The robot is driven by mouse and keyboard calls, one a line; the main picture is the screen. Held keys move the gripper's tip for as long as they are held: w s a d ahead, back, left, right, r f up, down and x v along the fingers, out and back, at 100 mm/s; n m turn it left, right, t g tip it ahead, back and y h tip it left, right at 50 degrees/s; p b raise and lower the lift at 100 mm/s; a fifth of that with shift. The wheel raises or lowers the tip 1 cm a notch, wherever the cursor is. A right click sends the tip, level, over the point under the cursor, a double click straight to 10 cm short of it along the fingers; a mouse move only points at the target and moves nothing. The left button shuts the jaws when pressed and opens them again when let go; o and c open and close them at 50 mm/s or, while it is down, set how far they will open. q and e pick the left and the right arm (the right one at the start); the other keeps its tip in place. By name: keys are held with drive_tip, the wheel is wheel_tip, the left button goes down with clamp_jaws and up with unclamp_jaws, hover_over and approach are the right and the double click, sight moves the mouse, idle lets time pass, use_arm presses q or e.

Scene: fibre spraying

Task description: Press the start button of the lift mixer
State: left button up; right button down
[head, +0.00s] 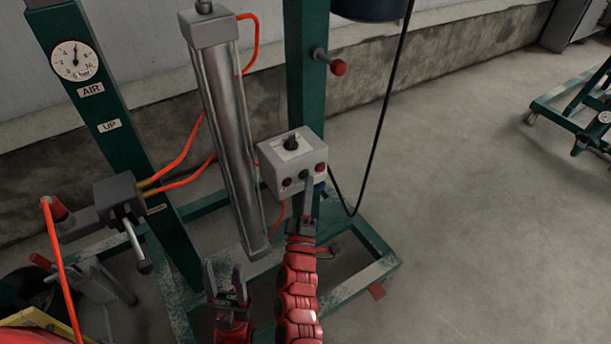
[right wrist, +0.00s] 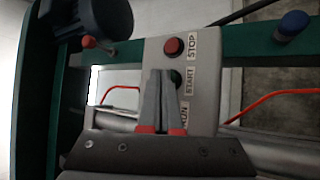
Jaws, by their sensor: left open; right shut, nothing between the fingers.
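The lift mixer's grey control box (head: 277,172) is mounted by the green post, with a dark knob on top and a row of buttons on its front. In the right wrist view my right gripper (right wrist: 159,73) points at the box; contact cannot be told. My left gripper (head: 238,277) is open and empty, lower left.
The red STOP button (right wrist: 174,46) is close by. A metal cylinder (head: 222,120) and orange hoses stand left of the box. A gauge post (head: 110,130) with a valve lever (head: 137,247) is further left. A black cable hangs right of the box; open floor lies beyond.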

drive_tip(key=shift+w+a, duration=0.2)
drive_tip(key=shift+w, duration=0.1)
idle(0.6)
drive_tip(key=shift+s+d+p, duration=0.45)
drive_tip(key=shift+s+p, duration=0.15)
drive_tip(key=shift+s, duration=0.15)
drive_tip(key=shift+s+d+p, duration=0.75)
drive_tip(key=shift+s+p, duration=0.1)
drive_tip(key=shift+s, duration=0.15)
drive_tip(key=shift+s+d+p, duration=0.75)
drive_tip(key=shift+s+p, duration=0.05)
drive_tip(key=shift+s, duration=0.2)
